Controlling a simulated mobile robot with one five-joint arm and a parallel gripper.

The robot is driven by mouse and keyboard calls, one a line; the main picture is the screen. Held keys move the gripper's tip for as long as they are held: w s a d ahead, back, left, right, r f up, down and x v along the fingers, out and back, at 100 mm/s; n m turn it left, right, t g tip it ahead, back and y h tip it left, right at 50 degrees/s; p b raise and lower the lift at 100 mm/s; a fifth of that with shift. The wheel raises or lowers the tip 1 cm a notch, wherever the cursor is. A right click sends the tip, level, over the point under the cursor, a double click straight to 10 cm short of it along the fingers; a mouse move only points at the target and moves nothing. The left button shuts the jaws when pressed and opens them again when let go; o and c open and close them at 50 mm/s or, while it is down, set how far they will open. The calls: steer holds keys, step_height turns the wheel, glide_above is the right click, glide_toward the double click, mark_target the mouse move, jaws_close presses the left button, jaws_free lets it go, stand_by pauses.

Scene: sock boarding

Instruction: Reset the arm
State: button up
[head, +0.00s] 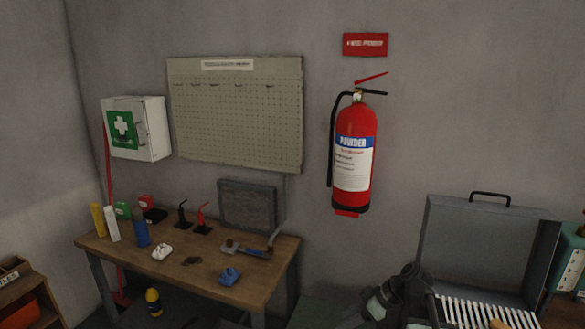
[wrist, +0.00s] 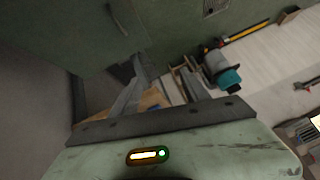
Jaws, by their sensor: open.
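My gripper (head: 384,299) and the dark end of my arm show at the lower middle right of the head view, in front of the grey case. The jaws are open, and I see nothing held between them. The picture is too dark to make out the fingertips well. In the wrist view a pale green body with a dark bar and a small lit panel fills the bottom.
A wooden table (head: 265,268) with bottles and small tools stands at the left. An open grey case (head: 440,240) stands at the right. A red extinguisher (head: 352,190) and a pegboard (head: 235,110) hang on the wall. The wrist view shows a teal-ended tool (wrist: 228,78).

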steer(key=s+a+f+m+g+h+p, duration=0.1)
steer(key=s+a+f+m+g+h, duration=0.25)
steer(key=a, duration=0.55)
steer(key=s+d+f+m+t+h, duration=0.1)
steer(key=s+d+m+h, duration=0.1)
steer(key=d+m+h, duration=0.3)
steer(key=d+m, duration=0.2)
steer(key=m, duration=0.1)
steer(key=shift+s+d+f, duration=0.2)
steer(key=shift+s+d, duration=0.1)
steer(key=shift+s, duration=0.1)
steer(key=shift+t, duration=0.25)
